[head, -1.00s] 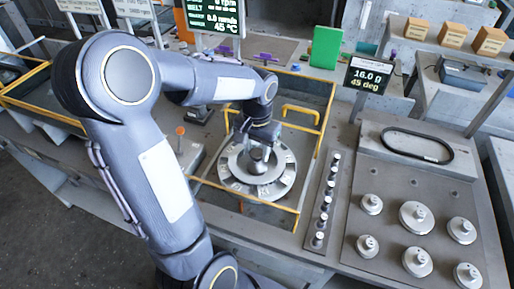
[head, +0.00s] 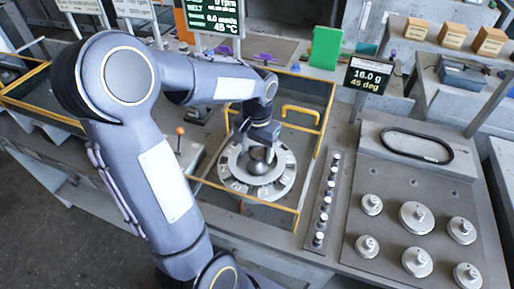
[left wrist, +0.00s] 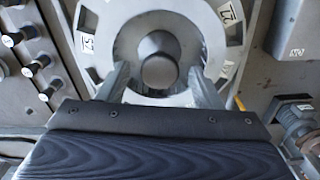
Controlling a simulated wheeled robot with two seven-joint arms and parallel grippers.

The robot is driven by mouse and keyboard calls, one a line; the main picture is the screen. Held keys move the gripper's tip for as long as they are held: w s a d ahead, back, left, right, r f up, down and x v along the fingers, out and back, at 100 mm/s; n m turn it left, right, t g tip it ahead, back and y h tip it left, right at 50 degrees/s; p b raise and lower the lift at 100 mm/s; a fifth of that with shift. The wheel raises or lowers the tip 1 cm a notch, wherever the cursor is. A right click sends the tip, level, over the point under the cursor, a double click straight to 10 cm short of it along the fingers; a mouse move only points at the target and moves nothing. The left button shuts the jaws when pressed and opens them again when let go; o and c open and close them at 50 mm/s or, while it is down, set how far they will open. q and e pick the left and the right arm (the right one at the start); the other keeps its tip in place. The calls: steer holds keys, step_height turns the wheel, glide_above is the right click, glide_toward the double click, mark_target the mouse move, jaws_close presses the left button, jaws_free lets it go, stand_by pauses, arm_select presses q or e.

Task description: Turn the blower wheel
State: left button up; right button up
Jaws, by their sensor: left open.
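The blower wheel (head: 283,183) is a round grey disc with numbered labels around its rim, lying inside a yellow-railed frame in the head view. It also shows in the left wrist view (left wrist: 85,17), with a round hub (left wrist: 158,62) at its middle. My left gripper (head: 262,155) is over the wheel's middle. In the left wrist view its two fingers (left wrist: 158,78) are apart, one on each side of the hub. I cannot tell whether they touch it. My right gripper is not in view.
Yellow rails (head: 316,150) surround the wheel. A row of black-and-silver knobs (head: 325,200) stands to its right, then a plate with several round weights (head: 416,217) and a black belt loop (head: 417,145). A small display (head: 367,75) reads 16.0 g, 45 deg.

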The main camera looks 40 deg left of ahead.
mark_target(257, 155)
arm_select(q)
step_height(257, 155, up, 8)
steer(key=shift+f, duration=0.1)
stand_by(0.7)
steer(key=shift+s+d, duration=0.2)
steer(key=shift+s, duration=0.1)
steer(key=s+d+f+t+h, duration=0.2)
steer(key=s+d+t, duration=0.3)
steer(key=s+d, duration=0.6)
steer(key=s+h, duration=0.1)
steer(key=s, duration=0.2)
steer(key=shift+d+t+h, duration=0.2)
steer(key=shift+t+h, duration=0.1)
steer(key=shift+h, duration=0.1)
steer(key=shift+s, duration=0.1)
steer(key=shift+c, duration=0.2)
